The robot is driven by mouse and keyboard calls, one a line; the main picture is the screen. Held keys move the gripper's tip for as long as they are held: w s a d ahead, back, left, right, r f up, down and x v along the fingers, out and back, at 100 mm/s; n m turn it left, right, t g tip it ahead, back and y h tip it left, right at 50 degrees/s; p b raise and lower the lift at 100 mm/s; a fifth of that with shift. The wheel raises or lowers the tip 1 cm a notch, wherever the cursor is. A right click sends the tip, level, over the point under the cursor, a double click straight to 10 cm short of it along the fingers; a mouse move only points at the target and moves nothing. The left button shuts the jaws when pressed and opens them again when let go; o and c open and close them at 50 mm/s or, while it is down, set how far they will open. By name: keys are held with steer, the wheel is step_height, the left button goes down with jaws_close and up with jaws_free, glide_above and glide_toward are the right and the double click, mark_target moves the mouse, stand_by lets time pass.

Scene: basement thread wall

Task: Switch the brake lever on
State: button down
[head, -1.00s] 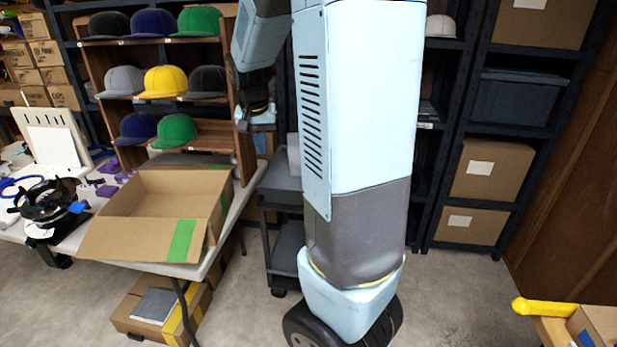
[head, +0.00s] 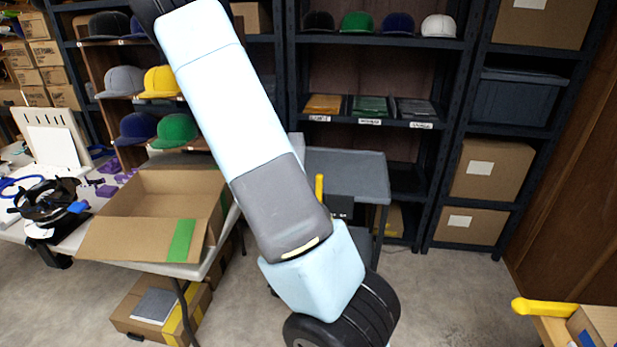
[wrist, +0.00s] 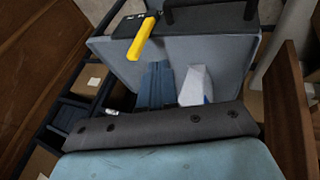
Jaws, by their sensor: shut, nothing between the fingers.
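The brake lever (head: 319,188) is a yellow bar standing roughly upright from a black box (head: 341,207) on a grey cart (head: 350,168). In the wrist view the yellow lever (wrist: 140,40) shows upper left of centre, slanting across the cart's edge. In the head view my gripper is not visible; my arm covers part of the cart.
An open cardboard box (head: 150,205) stands on the table at left. Dark shelves with caps and bins stand behind. Another yellow handle (head: 545,307) lies at right. Floor right of the cart is clear.

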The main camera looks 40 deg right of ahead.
steer(key=shift+m+g+h, duration=0.3)
steer(key=shift+h, duration=0.5)
steer(key=shift+w+d+f, duration=1.1)
steer(key=shift+d+f, duration=0.15)
steer(key=shift+d, duration=0.15)
steer(key=s+d+f, duration=0.4)
steer(key=d+f, duration=0.4)
steer(key=shift+d, duration=0.3)
